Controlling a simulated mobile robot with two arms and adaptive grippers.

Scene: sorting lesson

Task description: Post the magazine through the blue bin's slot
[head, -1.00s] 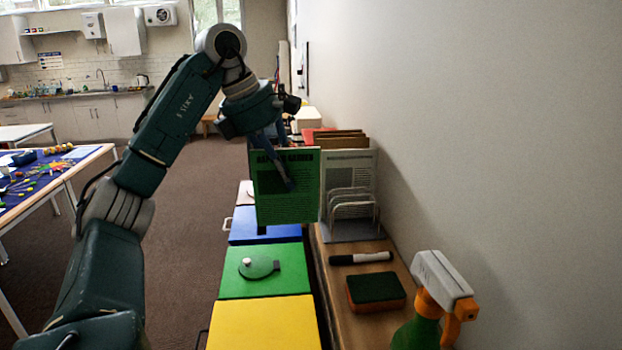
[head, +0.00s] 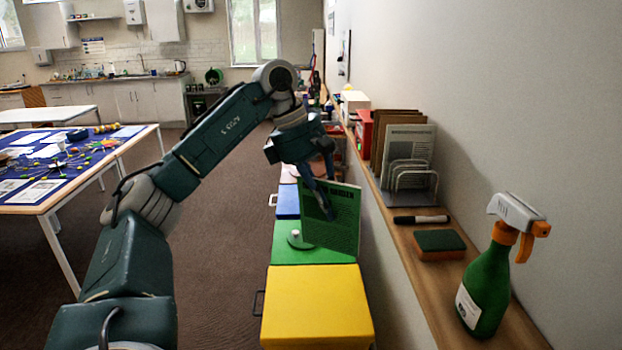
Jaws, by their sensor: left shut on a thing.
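In the head view a green magazine (head: 333,222) with dark printed text hangs upright from my left gripper (head: 326,196), which is shut on its upper part. The magazine is in front of and above the row of bins and hides part of the green bin's lid (head: 285,256). The blue bin (head: 287,202) is just behind it, with only part of its lid showing to the left of the magazine. Its slot cannot be seen. My right gripper is not in view.
The yellow bin (head: 317,300) is nearest. A wooden ledge (head: 411,267) on the right holds a spray bottle (head: 490,280), a sponge (head: 439,245), a black marker (head: 421,219) and a wire file rack (head: 410,180). A table (head: 40,208) stands at left, with free floor between.

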